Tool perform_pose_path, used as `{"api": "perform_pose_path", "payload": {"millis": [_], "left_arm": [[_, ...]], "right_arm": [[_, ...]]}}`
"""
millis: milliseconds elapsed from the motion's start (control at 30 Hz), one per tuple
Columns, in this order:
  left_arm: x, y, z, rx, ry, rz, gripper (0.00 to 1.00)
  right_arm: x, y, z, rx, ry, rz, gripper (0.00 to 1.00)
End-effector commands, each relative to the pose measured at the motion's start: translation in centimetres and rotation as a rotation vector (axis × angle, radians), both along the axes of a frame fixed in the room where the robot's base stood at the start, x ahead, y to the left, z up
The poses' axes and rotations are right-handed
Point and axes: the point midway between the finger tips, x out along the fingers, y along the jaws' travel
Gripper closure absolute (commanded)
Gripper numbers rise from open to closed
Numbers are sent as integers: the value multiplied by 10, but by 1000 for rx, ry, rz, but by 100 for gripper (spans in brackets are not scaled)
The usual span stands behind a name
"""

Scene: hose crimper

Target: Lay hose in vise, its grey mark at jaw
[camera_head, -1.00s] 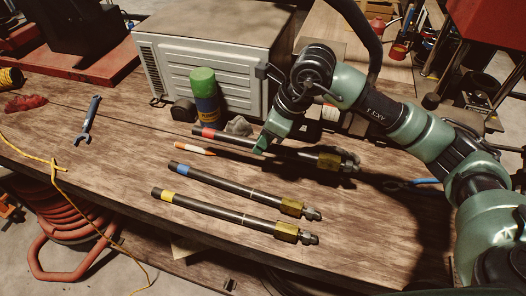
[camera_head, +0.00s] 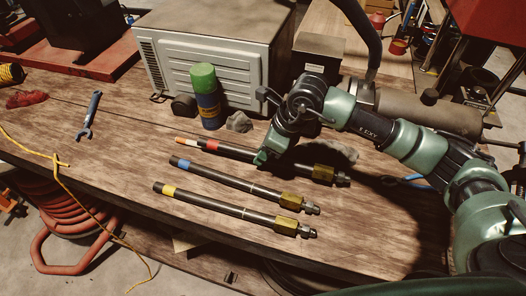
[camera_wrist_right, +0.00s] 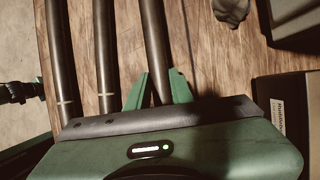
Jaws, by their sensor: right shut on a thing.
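A black hose with a red band (camera_head: 212,144) and a brass fitting (camera_head: 323,173) is in my right gripper (camera_head: 262,157). The gripper is shut across its middle. In the wrist view the hose (camera_wrist_right: 155,40) runs between the green fingers (camera_wrist_right: 157,92). I see no grey mark on it; the gripper covers part of it. Whether it is clear of the bench is hard to tell. A brown-grey cylindrical body with a bar, which looks like the vise (camera_head: 420,110), stands at the right behind my right arm. Its jaw is not clearly visible. My left gripper is out of view.
A blue-banded hose (camera_head: 215,174) and a yellow-banded hose (camera_head: 210,203), each with a pale ring, lie nearer the front edge. An orange-white marker (camera_head: 185,141), a green-topped can (camera_head: 207,100), a grey lump (camera_head: 239,122) and a ventilated metal box (camera_head: 200,60) are behind.

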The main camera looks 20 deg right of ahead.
Motion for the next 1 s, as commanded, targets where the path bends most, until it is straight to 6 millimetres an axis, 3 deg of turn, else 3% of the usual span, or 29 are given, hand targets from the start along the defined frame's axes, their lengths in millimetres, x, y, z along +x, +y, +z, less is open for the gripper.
{"api": "perform_pose_path", "payload": {"millis": [400,433,500,833,1000], "left_arm": [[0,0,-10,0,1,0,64],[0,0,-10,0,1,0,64],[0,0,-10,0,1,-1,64],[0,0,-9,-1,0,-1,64],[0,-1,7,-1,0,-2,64]], "right_arm": [[0,0,-7,1,-3,-1,100],[0,0,-8,-1,1,0,75],[0,0,-8,-1,1,0,56],[0,0,-6,-1,1,0,56],[0,0,7,0,0,0,56]]}}
